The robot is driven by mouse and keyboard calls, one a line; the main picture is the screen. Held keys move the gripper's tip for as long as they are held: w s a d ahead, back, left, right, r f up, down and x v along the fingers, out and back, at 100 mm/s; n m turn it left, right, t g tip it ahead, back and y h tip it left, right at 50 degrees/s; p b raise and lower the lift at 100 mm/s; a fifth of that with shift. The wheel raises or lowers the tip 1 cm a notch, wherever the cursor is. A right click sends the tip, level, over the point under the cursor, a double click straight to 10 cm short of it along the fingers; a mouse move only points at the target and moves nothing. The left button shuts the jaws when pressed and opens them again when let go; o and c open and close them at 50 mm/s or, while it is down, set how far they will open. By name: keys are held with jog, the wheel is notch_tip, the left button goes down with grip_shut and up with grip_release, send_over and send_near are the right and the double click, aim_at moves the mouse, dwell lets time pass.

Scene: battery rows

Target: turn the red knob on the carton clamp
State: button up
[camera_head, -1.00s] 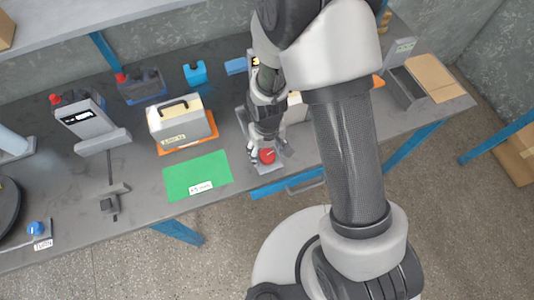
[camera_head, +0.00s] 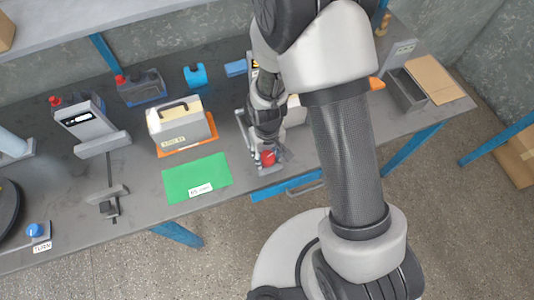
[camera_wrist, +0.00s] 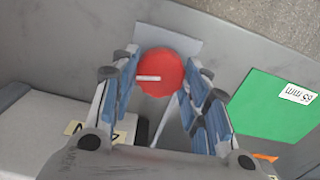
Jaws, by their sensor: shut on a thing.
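The red knob (camera_wrist: 160,72) is a round disc with a white line on it. In the wrist view the line lies nearly level, left of the knob's middle. The knob also shows in the head view (camera_head: 268,158), low on a grey plate near the table's front edge. My gripper (camera_wrist: 160,78) is shut on the knob, with one finger at each side. The carton clamp (camera_wrist: 55,130) shows in part in the wrist view. My arm hides much of it in the head view.
A green mat (camera_head: 196,178) lies left of the knob. A cream case (camera_head: 178,125) stands on an orange mat behind it. A blue knob (camera_head: 35,229) is at the far left. A grey bin (camera_head: 408,92) and cardboard (camera_head: 432,76) lie to the right.

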aim_at(267, 157)
jog(key=shift+c, duration=0.6)
jog(key=shift+m, duration=0.5)
jog(key=o, duration=1)
jog(key=shift+o, duration=0.2)
notch_tip(267, 157, up, 12)
jog(key=shift+r, duration=0.1)
